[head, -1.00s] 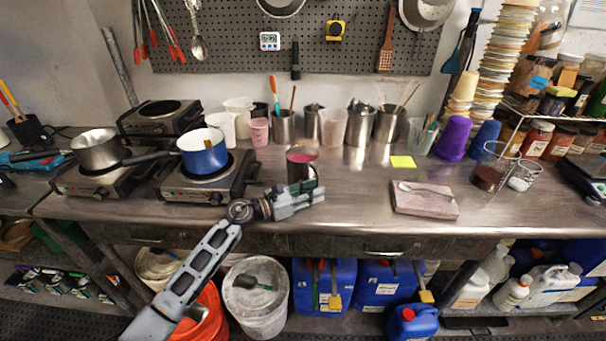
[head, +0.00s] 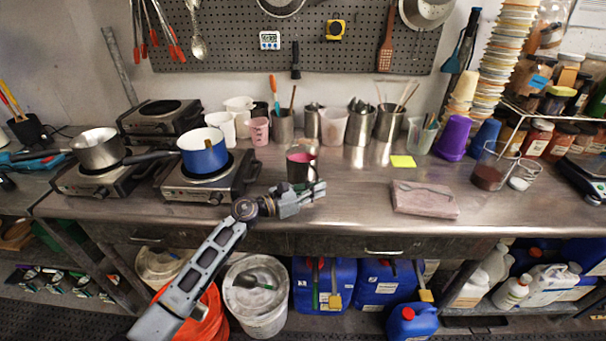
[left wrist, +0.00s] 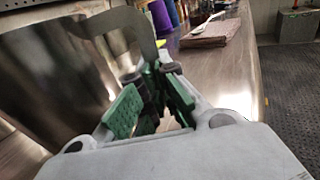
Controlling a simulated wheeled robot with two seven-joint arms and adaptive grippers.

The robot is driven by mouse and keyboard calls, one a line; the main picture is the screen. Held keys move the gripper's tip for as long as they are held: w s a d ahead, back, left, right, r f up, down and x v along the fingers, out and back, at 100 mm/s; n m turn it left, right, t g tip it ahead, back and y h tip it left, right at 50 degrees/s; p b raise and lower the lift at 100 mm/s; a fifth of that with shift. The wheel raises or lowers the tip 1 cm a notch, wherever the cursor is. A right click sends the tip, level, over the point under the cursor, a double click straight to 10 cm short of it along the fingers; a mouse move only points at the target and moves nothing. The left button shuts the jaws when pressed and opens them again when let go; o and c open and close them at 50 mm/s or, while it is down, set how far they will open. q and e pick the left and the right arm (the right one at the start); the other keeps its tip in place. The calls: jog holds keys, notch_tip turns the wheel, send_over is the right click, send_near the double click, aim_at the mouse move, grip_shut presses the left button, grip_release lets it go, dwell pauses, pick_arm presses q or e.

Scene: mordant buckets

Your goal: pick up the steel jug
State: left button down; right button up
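The steel jug (head: 301,170), with pink contents, stands upright near the front edge of the steel bench. My left gripper (head: 320,188) is at its front right, by the handle side. In the left wrist view the jug's shiny wall (left wrist: 55,85) fills the left side and its curved handle (left wrist: 148,22) arches down beyond the fingers. The green-padded fingers of the left gripper (left wrist: 152,98) are apart with a gap between them. The handle's lower part is hidden behind the fingers, so I cannot tell if it lies between them. My right gripper is not in view.
A blue pot (head: 203,155) sits on a hot plate (head: 207,190) left of the jug. Several cups and steel containers (head: 359,127) stand behind it. The bench between jug and slab is clear.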

aim_at(317, 179)
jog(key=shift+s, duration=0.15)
pick_arm(q)
jog(key=shift+w+r, duration=0.1)
jog(key=shift+r, duration=0.05)
dwell(0.4)
jog(key=shift+r, duration=0.3)
jog(key=shift+r+p, duration=0.3)
jog(key=shift+r, duration=1.2)
jog(key=shift+r+p, duration=0.35)
jog(key=shift+r, duration=2.75)
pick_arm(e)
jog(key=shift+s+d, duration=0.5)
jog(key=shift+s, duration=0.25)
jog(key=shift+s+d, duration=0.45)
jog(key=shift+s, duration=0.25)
pick_arm(q)
jog(key=shift+r, duration=0.1)
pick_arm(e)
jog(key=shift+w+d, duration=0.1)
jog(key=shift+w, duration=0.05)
